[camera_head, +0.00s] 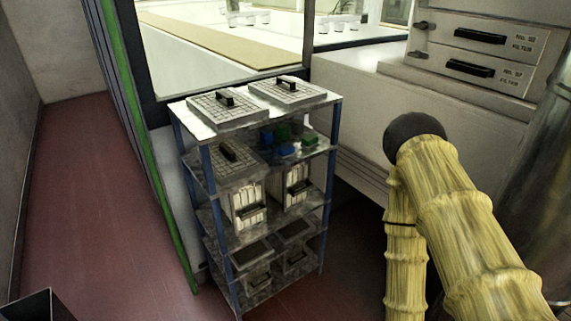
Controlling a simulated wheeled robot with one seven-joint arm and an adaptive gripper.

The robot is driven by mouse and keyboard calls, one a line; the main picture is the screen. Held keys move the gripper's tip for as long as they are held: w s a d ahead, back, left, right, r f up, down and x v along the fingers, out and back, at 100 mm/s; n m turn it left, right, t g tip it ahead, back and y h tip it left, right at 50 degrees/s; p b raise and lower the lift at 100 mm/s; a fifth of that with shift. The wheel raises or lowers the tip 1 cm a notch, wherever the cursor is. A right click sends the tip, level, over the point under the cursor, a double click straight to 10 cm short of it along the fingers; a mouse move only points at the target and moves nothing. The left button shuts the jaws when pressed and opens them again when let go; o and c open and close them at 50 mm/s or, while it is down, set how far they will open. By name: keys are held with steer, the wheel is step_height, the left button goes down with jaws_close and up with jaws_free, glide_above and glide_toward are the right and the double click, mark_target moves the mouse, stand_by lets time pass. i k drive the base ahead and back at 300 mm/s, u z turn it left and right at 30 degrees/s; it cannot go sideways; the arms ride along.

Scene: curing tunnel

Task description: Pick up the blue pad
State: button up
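Several small blue and green pieces sit together on the second shelf of the rack, at its right side. A blue pad (287,150) lies at the front of this group. Other blue pieces show behind it, and I cannot tell whether they are pads too. Green blocks (283,132) stand among them. The rack's top shelf partly covers the group from above. My arm, in a yellow sleeve, is raised at the right of the picture, apart from the rack. My gripper is not in view.
The shelf rack (333,108) has blue posts. Two gridded panels with handles (228,107) lie on top, another (228,160) is left of the pads. Red floor (95,210) is open left.

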mark_target(287, 151)
steer(key=u, duration=1.9)
steer(key=i, duration=1.05)
steer(key=z, duration=2.05)
steer(key=i, duration=0.5)
steer(key=u, duration=0.1)
